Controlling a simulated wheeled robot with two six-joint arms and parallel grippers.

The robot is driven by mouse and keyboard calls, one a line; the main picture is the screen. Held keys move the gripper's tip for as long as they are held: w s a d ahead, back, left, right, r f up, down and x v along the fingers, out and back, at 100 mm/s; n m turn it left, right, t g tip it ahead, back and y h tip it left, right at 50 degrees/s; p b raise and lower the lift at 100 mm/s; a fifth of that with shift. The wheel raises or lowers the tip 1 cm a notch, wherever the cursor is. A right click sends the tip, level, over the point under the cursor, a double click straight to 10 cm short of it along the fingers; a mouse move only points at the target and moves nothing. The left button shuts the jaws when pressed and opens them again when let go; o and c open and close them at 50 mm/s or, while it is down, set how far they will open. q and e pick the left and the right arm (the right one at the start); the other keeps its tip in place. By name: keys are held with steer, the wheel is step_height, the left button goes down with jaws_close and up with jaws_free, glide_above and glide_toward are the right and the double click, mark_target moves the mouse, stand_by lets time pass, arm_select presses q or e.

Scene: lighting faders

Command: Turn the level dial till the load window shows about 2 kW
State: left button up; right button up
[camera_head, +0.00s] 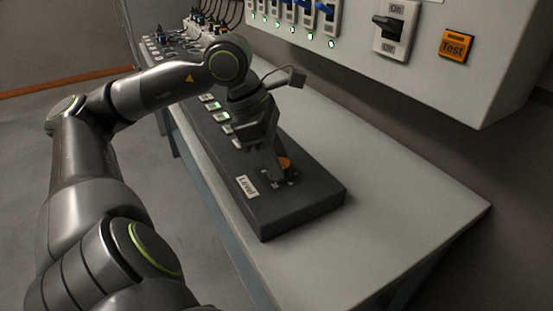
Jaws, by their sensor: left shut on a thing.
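The level dial (285,163) is on the near end of the dark control console (314,197), beside a white "Level" label (247,187). Only a small orange-brown part of it shows behind the gripper. My left gripper (281,172) points down at it, with its fingers shut on the dial. Small green-lit windows (214,106) show on the console to the left of the gripper. I cannot read a value in them, nor tell which is the load window. My right gripper is out of view.
The console lies on a grey table (405,205) with bare room to its right. Above is a wall box (420,75) with blue switches, a black On/Off switch (389,24) and an orange "Test" button (455,45). Cables and plugs (207,25) stand at the back.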

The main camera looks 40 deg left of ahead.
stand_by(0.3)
arm_select(q)
steer(key=o, duration=1)
